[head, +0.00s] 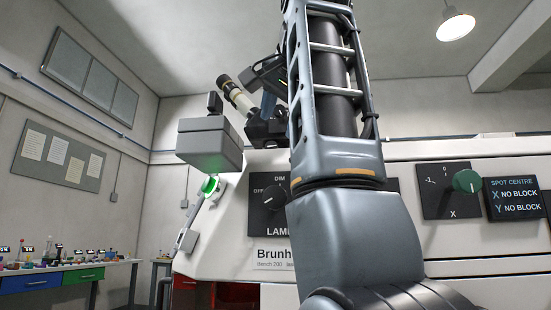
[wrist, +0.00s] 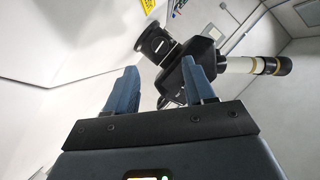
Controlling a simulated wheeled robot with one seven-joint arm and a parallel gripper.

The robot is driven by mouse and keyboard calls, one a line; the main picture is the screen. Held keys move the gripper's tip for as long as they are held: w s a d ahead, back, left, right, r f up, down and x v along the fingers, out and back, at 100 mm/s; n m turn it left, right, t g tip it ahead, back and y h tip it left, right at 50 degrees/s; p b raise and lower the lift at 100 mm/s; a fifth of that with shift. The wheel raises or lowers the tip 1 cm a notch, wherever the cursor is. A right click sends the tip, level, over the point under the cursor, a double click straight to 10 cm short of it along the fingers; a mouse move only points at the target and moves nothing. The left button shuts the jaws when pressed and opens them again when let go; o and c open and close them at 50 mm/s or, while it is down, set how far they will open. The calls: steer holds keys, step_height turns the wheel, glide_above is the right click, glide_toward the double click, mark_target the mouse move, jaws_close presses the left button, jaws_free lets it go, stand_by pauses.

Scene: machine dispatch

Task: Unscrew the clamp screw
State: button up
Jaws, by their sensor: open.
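I cannot pick out the clamp screw for certain in either view. A black optical assembly with a cream tube (head: 238,97) sits on top of the machine in the head view. In the wrist view its black barrel (wrist: 156,45) lies beyond the fingertips, and the cream tube (wrist: 240,65) points right. My gripper (wrist: 160,68) is open, its two blue fingers apart with nothing held between them. The right finger overlaps part of the black assembly in the picture; I cannot tell whether they touch. In the head view my arm hides much of the machine's middle.
The white machine body (head: 230,225) carries a lamp dial (head: 268,198), a green X knob (head: 467,181) and a display (head: 515,199). A grey box (head: 209,143) and a green-ended lever (head: 210,187) are at its left. A cluttered bench (head: 60,279) stands far left.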

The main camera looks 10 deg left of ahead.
mark_target(273, 145)
steer(key=x, duration=0.7)
steer(key=shift+w, duration=0.3)
jaws_close()
